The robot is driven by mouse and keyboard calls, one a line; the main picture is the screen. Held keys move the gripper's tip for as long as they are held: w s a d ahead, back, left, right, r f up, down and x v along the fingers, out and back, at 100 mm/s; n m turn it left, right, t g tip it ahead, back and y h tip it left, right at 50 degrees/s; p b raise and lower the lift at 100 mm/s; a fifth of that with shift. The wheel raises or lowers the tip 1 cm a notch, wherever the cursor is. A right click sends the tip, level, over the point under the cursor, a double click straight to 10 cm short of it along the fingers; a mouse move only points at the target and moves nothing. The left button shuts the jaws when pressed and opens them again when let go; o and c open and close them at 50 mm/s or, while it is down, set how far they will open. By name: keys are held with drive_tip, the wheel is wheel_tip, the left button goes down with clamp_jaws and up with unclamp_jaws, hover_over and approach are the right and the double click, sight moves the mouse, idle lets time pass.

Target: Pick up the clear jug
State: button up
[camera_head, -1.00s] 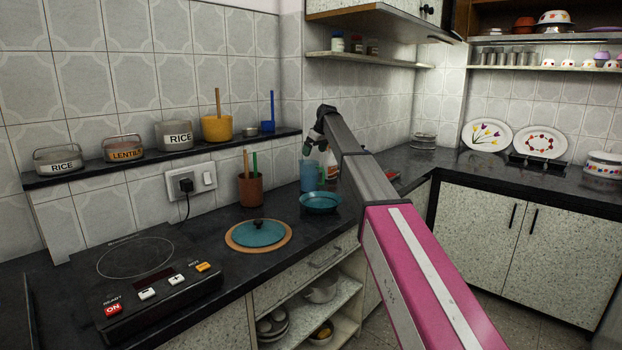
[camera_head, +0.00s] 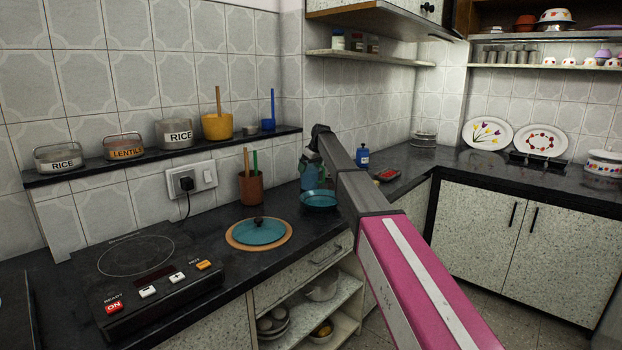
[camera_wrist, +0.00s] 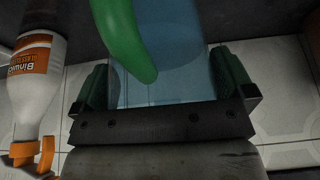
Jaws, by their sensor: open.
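The clear jug is a bluish see-through vessel with a green handle. In the wrist view the jug (camera_wrist: 185,45) lies between the two dark green fingers of my open gripper (camera_wrist: 165,85), with the handle crossing in front of it. I cannot tell whether the fingers touch it. In the head view the jug (camera_head: 311,178) stands on the dark counter, partly hidden by my wrist. My gripper (camera_head: 309,161) is at its upper part there, and its fingers are hard to make out.
A white bottle with an orange label (camera_wrist: 35,75) is close left of my gripper in the wrist view. A blue bottle (camera_head: 362,157) is farther right.

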drive_tip(key=shift+c, duration=0.3)
drive_tip(key=c, duration=1.5)
drive_tip(key=shift+r, duration=0.35)
drive_tip(key=shift+s+a+r, duration=1.25)
drive_tip(key=shift+s+r, duration=0.2)
drive_tip(key=shift+r, duration=0.3)
drive_tip(key=shift+s+a+r, duration=1.3)
drive_tip(key=shift+s+r, duration=0.15)
drive_tip(key=shift+r, duration=0.25)
drive_tip(key=shift+s+a+r, duration=1.25)
drive_tip(key=shift+s+r, duration=0.2)
drive_tip(key=shift+r, duration=0.3)
